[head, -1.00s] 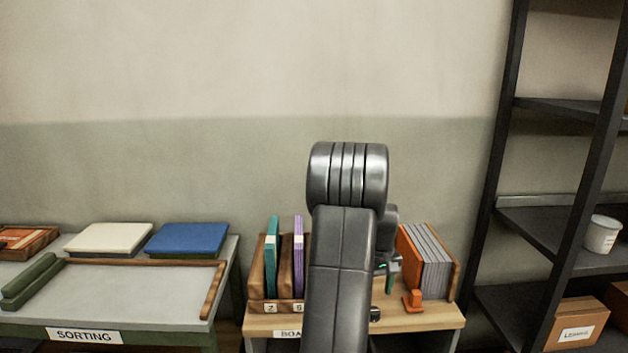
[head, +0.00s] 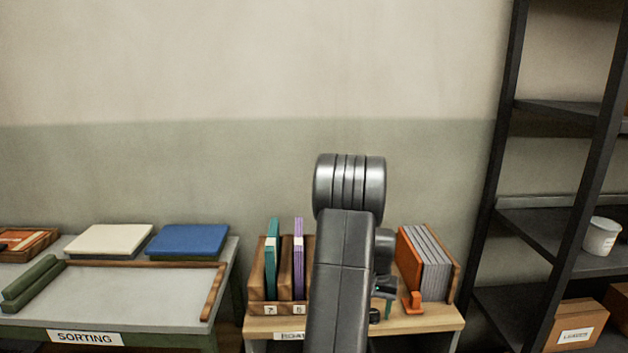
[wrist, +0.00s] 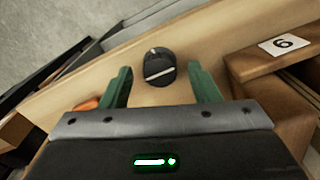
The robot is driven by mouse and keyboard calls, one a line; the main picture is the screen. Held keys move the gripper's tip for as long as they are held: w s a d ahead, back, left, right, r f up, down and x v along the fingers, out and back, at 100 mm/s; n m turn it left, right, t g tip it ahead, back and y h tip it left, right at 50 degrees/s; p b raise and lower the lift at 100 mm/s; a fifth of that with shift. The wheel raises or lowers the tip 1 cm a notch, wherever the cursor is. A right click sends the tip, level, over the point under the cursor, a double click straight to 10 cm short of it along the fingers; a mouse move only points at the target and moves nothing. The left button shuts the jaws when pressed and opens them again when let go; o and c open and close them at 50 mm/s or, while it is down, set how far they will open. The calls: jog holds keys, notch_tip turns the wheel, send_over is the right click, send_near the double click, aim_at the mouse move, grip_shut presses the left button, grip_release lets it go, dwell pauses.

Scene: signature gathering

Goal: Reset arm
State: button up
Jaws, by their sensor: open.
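My gripper (wrist: 160,88) shows in the wrist view with its two green fingers apart and nothing between them. The black knob also shows there (head: 374,316), beside my arm.
On the table stand a wooden rack (head: 257,285) with teal and purple folders, and a holder with grey boards (head: 430,262). An orange piece (head: 412,303) stands before it. The sorting table (head: 140,295) is left; a dark shelf (head: 550,225) is right.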

jog(key=m+p, duration=0.1)
jog(key=m, duration=0.5)
jog(key=m+p, duration=0.1)
jog(key=m, duration=0.4)
jog(key=shift+m, duration=0.3)
dwell(0.4)
